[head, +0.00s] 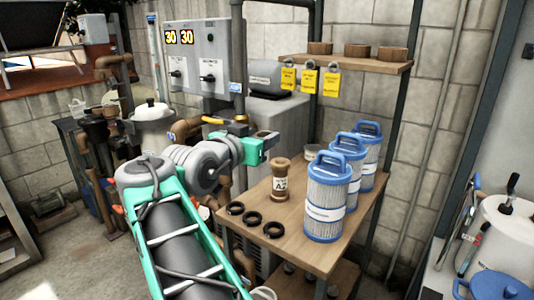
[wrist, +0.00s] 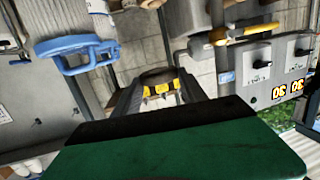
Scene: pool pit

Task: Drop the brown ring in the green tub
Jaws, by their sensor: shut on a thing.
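My gripper (head: 264,147), teal-green, is raised above the back left of the wooden table, left of and above the brown jar. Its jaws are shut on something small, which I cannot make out. Three brown ring-like pieces, the left (head: 320,48), middle (head: 361,51) and right (head: 392,55), stand on the upper shelf. Three dark rings (head: 235,208) lie at the table's front left. I see no green tub in either view.
The table (head: 300,258) holds a brown labelled jar (head: 281,180) and three blue-capped filter cartridges (head: 327,200). Yellow tags (head: 309,81) hang from the shelf (head: 345,62). A grey control box (head: 195,55) and pipes stand behind my arm. A blue-lidded pot (head: 497,286) is at lower right.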

